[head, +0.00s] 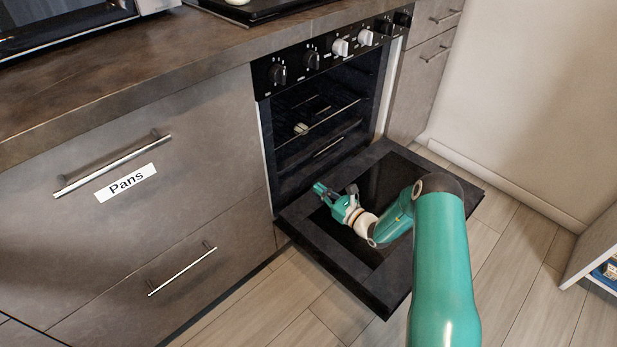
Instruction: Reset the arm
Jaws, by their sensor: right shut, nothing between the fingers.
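My right arm reaches in from the lower right in the head view. My right gripper (321,190) is shut and empty. It appears over the open oven door (300,222), near the door's inner left part; whether it touches the door is not clear. The oven door is folded down and lies about level. The oven (318,112) stands open, with racks visible in its dark inside. My left gripper is not in view.
A drawer labelled Pans (125,182) and a lower drawer (185,270) are shut left of the oven. The countertop (120,70) runs above. A wall (530,100) and a shelf unit (597,250) stand at the right. Bare floor (510,285) surrounds the door.

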